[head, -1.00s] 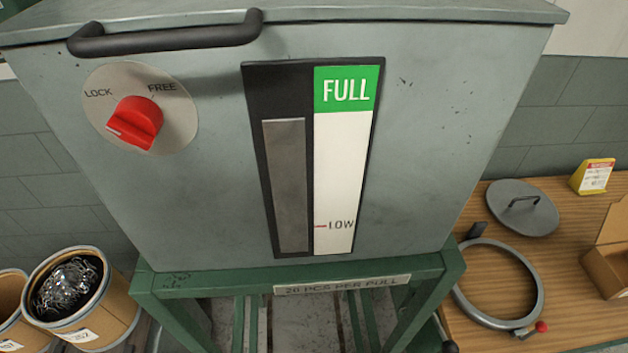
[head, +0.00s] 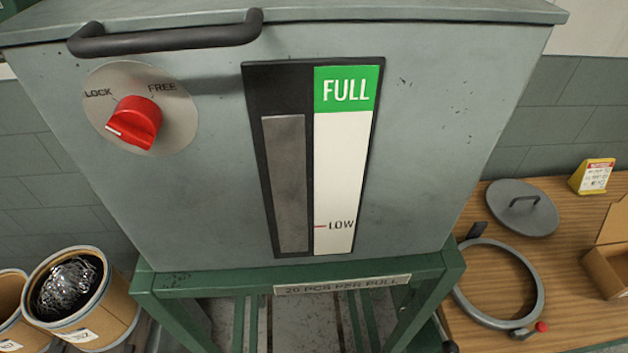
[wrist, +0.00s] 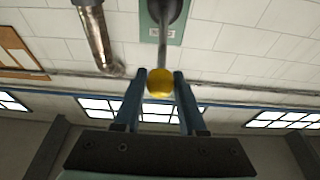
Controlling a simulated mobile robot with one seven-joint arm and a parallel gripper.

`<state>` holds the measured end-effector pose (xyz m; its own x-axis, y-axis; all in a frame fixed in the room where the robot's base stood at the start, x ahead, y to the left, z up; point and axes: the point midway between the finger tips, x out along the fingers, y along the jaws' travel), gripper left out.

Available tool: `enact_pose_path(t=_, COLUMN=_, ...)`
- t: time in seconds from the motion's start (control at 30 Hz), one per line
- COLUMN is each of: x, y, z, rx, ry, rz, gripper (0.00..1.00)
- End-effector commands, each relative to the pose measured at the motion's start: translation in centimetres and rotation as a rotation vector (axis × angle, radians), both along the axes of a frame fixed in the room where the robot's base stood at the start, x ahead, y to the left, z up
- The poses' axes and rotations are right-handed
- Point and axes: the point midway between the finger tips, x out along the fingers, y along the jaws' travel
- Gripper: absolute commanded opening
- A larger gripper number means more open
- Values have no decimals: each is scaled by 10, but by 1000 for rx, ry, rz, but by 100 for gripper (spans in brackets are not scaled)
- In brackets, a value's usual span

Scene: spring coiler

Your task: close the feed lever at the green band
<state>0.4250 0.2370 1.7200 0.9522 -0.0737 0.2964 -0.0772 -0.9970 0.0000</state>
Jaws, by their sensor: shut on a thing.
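My gripper (wrist: 160,92) shows in the wrist view with its two blue fingers shut on a yellow ball knob (wrist: 160,82). The knob is on the end of a thin grey rod, which looks like the feed lever (wrist: 163,42). The head view shows neither lever nor gripper. There, a level gauge (head: 285,200) is on the front of the grey hopper (head: 440,90). Its grey column stands beside the white strip, a little below the green FULL band (head: 345,89) and well above the LOW mark (head: 333,225).
A red LOCK/FREE knob (head: 135,122) is left of the gauge. A green stand (head: 450,268) carries the hopper. A drum of coiled springs (head: 72,300) is at lower left. A wooden bench (head: 575,265) at right holds a grey lid (head: 522,207) and a clamp ring (head: 540,290).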

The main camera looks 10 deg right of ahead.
Motion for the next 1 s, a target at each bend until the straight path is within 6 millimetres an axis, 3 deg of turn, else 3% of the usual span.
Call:
enact_pose_path(t=0.33, x=1, y=-1, z=-7, rx=0, ry=3, rz=-2, gripper=0)
enact_pose_path(t=1.0, x=3, y=-1, z=-70, rx=-2, ry=11, rz=-5, gripper=0)
